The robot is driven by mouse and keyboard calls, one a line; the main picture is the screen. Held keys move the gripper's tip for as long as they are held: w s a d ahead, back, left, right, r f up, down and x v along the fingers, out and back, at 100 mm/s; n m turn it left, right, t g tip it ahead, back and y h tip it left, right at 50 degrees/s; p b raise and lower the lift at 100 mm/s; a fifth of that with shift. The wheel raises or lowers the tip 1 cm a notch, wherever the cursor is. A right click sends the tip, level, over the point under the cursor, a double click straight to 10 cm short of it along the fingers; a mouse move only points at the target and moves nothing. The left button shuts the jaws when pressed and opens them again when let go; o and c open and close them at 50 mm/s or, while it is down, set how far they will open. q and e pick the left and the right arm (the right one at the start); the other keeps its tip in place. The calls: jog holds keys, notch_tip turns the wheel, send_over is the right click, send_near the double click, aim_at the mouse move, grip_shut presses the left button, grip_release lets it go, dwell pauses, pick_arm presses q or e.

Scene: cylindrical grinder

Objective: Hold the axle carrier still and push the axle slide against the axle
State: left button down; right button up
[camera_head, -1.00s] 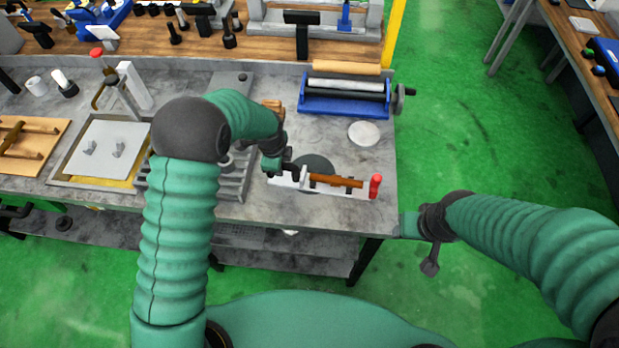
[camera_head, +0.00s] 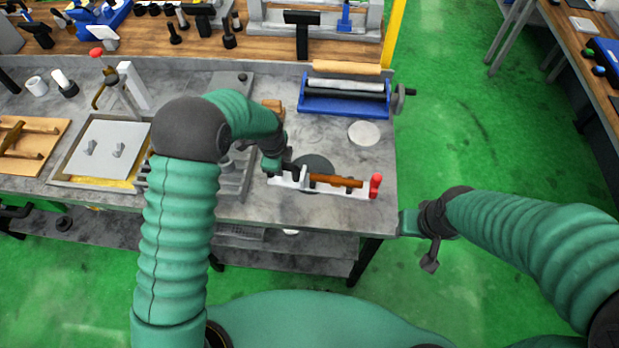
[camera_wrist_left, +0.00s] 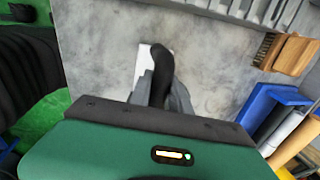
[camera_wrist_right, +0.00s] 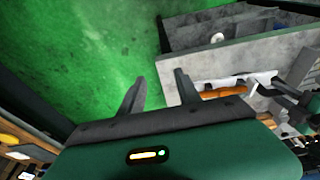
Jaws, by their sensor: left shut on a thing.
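The axle carrier (camera_head: 364,191) is a white strip with a red end, lying near the front right of the bench; it also shows in the right wrist view (camera_wrist_right: 262,77). The axle (camera_head: 335,181) is an orange-brown rod lying along it. A white upright piece, apparently the axle slide (camera_head: 304,178), stands at the axle's left end; I cannot tell whether they touch. My left gripper (camera_head: 287,167) is shut on a black handle (camera_wrist_left: 160,72) at the carrier's left part. Its fingers hide the handle's base. My right gripper (camera_wrist_right: 160,90) is open and empty, off the bench's right front corner.
A grey disc (camera_head: 318,161) lies behind the carrier. A blue roller device (camera_head: 345,107) and a pale round disc (camera_head: 364,133) are farther back. A grey slotted block (camera_head: 233,180) is to the left. The floor (camera_head: 460,130) right of the bench is clear.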

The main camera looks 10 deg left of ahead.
aim_at(381, 178)
jog(key=shift+g, duration=0.6)
jog(key=w, duration=0.9)
jog(key=shift+w+a+r, duration=0.15)
jog(key=shift+a+r, duration=0.15)
jog(key=c, duration=0.7)
jog(key=shift+g, duration=0.7)
jog(key=w, duration=0.6)
jog(key=w+a+f, duration=0.1)
jog(key=w, duration=0.2)
jog(key=shift+w, duration=0.3)
grip_shut()
notch_tip(381, 178, down, 10)
jog(key=shift+r, duration=0.15)
jog(key=shift+w+a, duration=0.15)
jog(key=shift+a, duration=1.4)
jog(key=shift+w+a, duration=0.1)
jog(key=shift+a, duration=1.45)
jog(key=shift+d, duration=0.2)
jog(key=shift+d+r, duration=0.15)
jog(key=shift+d, duration=1.05)
jog(key=shift+r, duration=3.9)
